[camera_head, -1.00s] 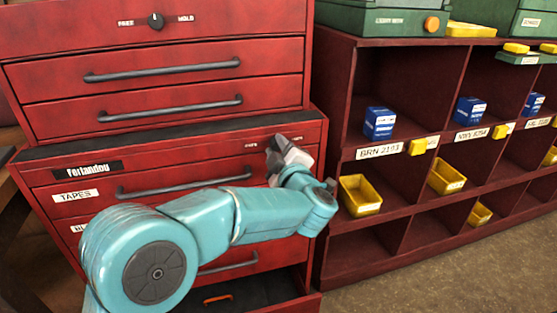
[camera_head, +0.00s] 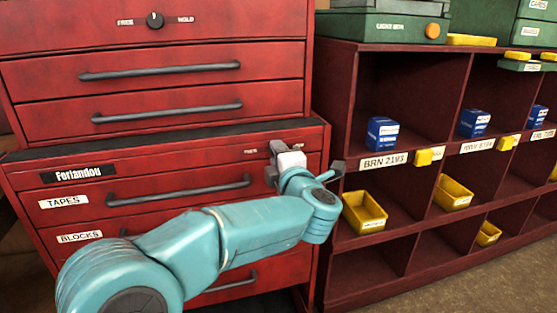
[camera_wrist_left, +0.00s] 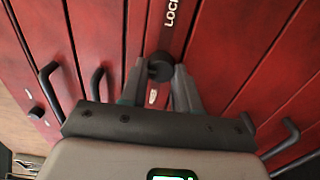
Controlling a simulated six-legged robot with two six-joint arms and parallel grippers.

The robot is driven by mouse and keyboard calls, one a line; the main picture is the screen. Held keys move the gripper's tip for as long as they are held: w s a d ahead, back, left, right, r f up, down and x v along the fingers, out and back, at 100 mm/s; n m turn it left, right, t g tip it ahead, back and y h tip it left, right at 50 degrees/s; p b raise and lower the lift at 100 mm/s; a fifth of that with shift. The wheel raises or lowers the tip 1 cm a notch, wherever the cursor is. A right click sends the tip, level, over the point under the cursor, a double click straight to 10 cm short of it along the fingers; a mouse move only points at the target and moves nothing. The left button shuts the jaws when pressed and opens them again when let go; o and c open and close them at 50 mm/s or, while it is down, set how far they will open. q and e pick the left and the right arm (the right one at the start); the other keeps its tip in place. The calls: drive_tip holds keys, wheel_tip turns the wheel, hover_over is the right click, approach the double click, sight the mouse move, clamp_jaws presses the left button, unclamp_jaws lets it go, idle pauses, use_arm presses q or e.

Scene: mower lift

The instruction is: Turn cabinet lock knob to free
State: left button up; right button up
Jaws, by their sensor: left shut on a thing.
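The red lower cabinet (camera_head: 140,168) has a lock knob on its top strip, between a FREE label at left and another small label at right. In the left wrist view the black round knob (camera_wrist_left: 160,68) sits between the two fingers of my left gripper (camera_wrist_left: 160,80), which is shut on it. A LOCK label (camera_wrist_left: 171,12) and a small white label (camera_wrist_left: 152,97) lie on either side of the knob. In the head view my left gripper (camera_head: 273,160) is at the strip and hides the knob. I cannot tell which way the knob points. My right gripper is not in view.
A red upper chest (camera_head: 200,70) stands on the cabinet, with its own black knob (camera_head: 155,20) between FREE and HOLD. Drawer handles (camera_head: 180,190) stick out below the strip. Red shelving (camera_head: 338,100) at right holds blue boxes (camera_head: 382,133) and yellow bins (camera_head: 364,213).

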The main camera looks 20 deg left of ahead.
use_arm(q)
drive_tip(key=shift+f, duration=0.1)
idle(0.3)
drive_tip(key=o, duration=1.1)
drive_tip(key=shift+c, duration=0.2)
drive_tip(key=p+v, duration=0.2)
drive_tip(key=v, duration=1.4)
drive_tip(key=shift+s+d, duration=0.1)
drive_tip(key=shift+s, duration=0.05)
